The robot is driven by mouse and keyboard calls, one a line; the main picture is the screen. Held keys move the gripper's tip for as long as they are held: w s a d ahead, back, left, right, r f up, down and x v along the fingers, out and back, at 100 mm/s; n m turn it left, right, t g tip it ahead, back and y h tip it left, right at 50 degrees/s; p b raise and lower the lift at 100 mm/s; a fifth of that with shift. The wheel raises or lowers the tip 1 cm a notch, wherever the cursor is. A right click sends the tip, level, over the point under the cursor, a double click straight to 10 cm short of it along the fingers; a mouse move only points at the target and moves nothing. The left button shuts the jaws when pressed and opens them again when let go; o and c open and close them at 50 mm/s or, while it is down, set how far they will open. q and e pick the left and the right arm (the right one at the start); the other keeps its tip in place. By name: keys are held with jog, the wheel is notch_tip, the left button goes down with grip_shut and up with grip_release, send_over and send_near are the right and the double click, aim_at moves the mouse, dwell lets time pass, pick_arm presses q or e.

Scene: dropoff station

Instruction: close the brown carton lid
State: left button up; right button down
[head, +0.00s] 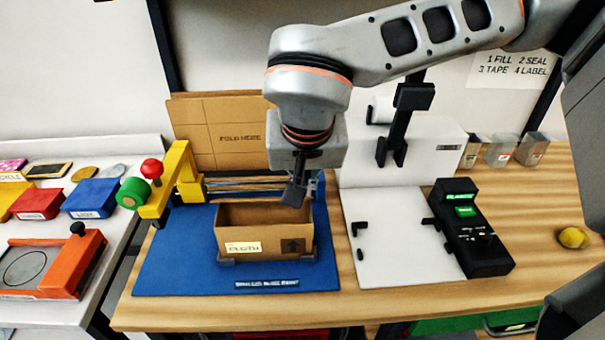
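The brown carton (265,246) sits on a blue mat (175,265), with a white label on its front. Its top is open and I see into it. A tall brown panel (215,137) marked "FOLD HERE" stands upright behind it; I cannot tell whether this panel is joined to the carton as its lid. My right gripper (297,190) hangs above the carton's back right part, pointing down. It hides part of the panel and the carton's back rim. Its fingers are seen edge-on, so their opening is unclear. My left gripper is not in view.
A yellow tape stand (183,175) with a green roll rises left of the carton. A white plate (400,235) and a black device (470,230) lie to the right. A white machine (435,150) stands behind them. A side table with coloured boxes is at left.

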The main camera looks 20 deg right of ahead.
jog(key=shift+s+a+f+b, duration=0.2)
jog(key=shift+s+f+b, duration=0.1)
jog(key=shift+s+f, duration=0.2)
jog(key=shift+s+r, duration=0.1)
jog(key=shift+s, duration=0.1)
dwell(0.4)
jog(key=shift+s+a+r, duration=0.25)
jog(key=shift+s, duration=0.4)
